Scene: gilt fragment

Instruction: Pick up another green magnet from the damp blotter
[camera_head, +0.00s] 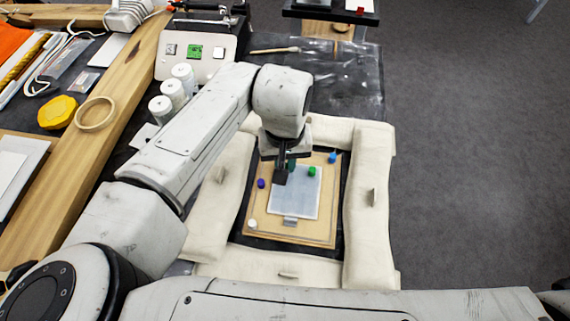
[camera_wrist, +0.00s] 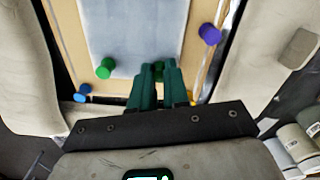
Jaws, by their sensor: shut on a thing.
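The damp blotter (camera_head: 300,200) is a pale grey-blue sheet on a wooden board (camera_head: 290,236), also seen in the wrist view (camera_wrist: 130,30). My gripper (camera_head: 283,174) is low over its upper left part. In the wrist view my gripper (camera_wrist: 158,70) has its dark green fingers shut on a small green magnet (camera_wrist: 159,67), mostly hidden between the tips. I cannot tell whether it still touches the blotter. Another green magnet (camera_head: 312,171) sits at the blotter's upper right edge, and shows left of the fingers in the wrist view (camera_wrist: 105,68).
A blue magnet (camera_head: 332,157), a purple one (camera_head: 261,183) and a white one (camera_head: 252,223) sit around the blotter. A yellow bit (camera_wrist: 192,101) shows beside the fingers. Padded cream bolsters (camera_head: 368,210) surround the board. White jars (camera_head: 172,92) stand left, near a plate (camera_head: 196,55) with small squares.

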